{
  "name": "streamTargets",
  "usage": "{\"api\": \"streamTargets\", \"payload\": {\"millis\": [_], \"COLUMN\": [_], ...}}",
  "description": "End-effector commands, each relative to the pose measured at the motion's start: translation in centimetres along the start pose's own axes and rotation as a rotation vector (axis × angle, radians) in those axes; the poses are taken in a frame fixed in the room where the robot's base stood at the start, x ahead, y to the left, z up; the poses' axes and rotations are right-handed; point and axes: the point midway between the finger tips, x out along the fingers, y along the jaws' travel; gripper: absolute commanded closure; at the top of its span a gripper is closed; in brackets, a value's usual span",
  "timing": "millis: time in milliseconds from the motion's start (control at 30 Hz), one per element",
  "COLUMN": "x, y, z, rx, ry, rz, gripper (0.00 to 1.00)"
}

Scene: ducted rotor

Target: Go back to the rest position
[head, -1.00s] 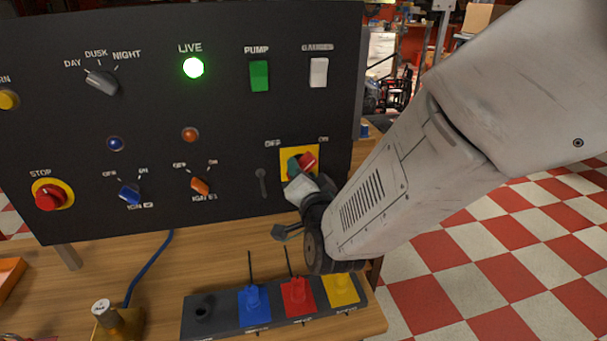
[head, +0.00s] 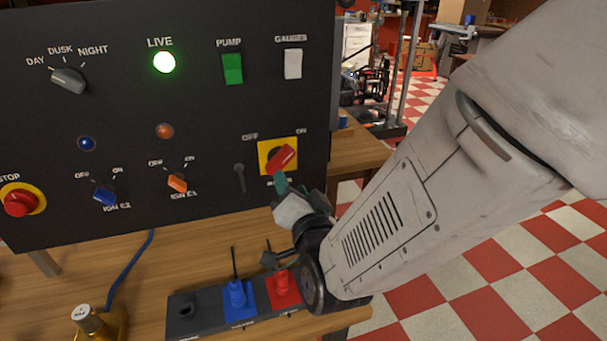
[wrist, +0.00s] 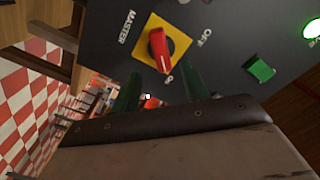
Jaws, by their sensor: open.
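My gripper (head: 281,182) is in front of the lower right of the black control panel (head: 212,120), just below the red master switch (head: 282,158) on its yellow plate. The switch handle points up and to the right, toward ON. In the wrist view, my gripper's green fingers (wrist: 160,92) stand apart with nothing between them. The red switch (wrist: 159,50) is beyond the fingertips, apart from them. The green LIVE lamp (head: 164,62) is lit.
A dark holder with blue (head: 237,295) and red (head: 283,288) pieces stands on the wooden table (head: 200,252) below my gripper. A brass-coloured item (head: 90,322) stands at front left. Open checkered floor (head: 530,268) lies to the right.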

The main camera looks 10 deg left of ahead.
Motion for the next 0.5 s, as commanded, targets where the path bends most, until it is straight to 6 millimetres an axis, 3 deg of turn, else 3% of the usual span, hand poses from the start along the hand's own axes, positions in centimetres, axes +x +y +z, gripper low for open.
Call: {"api": "streamTargets", "payload": {"millis": [167,267,400,500], "x": [0.0,-0.4,-2.7,-4.8], "y": [0.6,2.0,4.5,6.1], "z": [0.8,3.3,7.5,7.9], "rx": [-0.03,-0.085,-0.199,-0.273], "ry": [-0.04,-0.165,-0.447,-0.63], "rz": [0.027,0.09,0.2,0.275], "gripper": [0.55,0.55,0.55,0.55]}}
